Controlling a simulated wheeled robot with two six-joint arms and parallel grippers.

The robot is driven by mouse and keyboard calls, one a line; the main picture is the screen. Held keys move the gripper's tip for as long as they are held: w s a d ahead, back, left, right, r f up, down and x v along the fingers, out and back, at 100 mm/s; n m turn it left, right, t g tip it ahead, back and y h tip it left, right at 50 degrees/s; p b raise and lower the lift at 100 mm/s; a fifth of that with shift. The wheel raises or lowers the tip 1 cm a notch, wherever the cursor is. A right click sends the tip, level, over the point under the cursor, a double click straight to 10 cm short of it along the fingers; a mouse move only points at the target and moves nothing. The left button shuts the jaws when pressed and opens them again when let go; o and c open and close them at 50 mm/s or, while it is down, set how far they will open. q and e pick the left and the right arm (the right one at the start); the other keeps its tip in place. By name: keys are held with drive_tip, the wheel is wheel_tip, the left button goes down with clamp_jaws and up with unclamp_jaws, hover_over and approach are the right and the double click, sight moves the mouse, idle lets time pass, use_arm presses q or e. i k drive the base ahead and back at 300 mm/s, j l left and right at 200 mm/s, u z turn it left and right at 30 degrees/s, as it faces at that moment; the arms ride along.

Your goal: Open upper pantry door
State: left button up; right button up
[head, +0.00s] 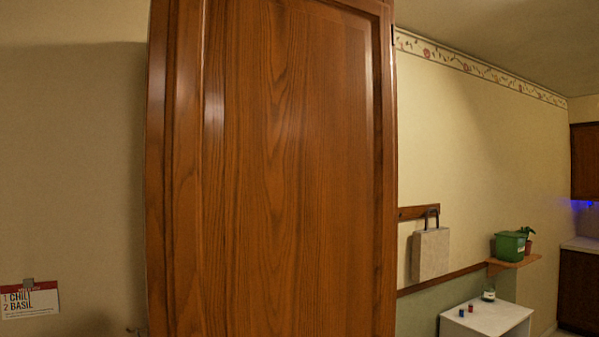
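The wooden pantry door (290,170) fills the middle of the head view. It is brown wood with a raised panel and looks shut against its frame. I cannot tell from this view whether it is the upper door, and I see no handle on the part in view. Its lower edge is below the picture. Neither of my grippers is in view.
A card (29,300) reading chili and basil is on the left wall. At right, a bag-like panel (430,254) hangs from a wooden rail. A shelf holds a green bin (510,246); below it stands a white table (488,318) with small items.

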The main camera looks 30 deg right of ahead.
sight(279, 155)
drive_tip(key=k+l, duration=0.25)
drive_tip(key=l, duration=0.2)
drive_tip(key=k+l, duration=0.25)
drive_tip(key=l, duration=0.2)
drive_tip(key=k+l, duration=0.25)
drive_tip(key=l, duration=0.2)
drive_tip(key=k+l, duration=0.25)
drive_tip(key=l, duration=0.2)
drive_tip(key=l+u, duration=0.05)
